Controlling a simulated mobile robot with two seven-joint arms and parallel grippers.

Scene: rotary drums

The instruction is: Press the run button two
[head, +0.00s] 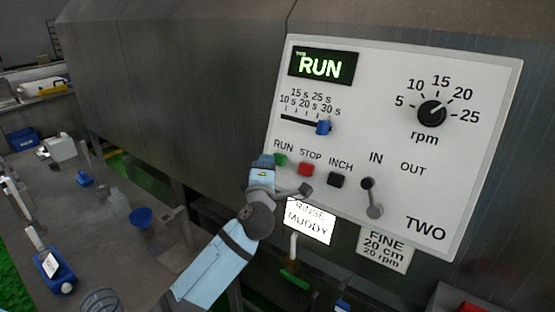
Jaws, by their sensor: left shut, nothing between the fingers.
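The panel marked TWO (470,150) is on the drum housing, and its green display (321,67) reads RUN. The green run button (281,160) shows under the RUN label, at the panel's left edge, close beside my left wrist. My left gripper (304,190) is shut and empty, its dark tip in front of the panel just below the red stop button (305,169). In this view the tip is to the lower right of the run button and does not overlap it. I cannot tell whether the tip touches the panel. My right gripper is not in view.
A black inch button (336,180), an IN/OUT lever (372,200), a blue slider (323,127) and an rpm knob (432,113) share the panel. Signs RINSE MUDDY (310,222) and FINE (385,250) hang below. A cluttered bench (110,255) is at left.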

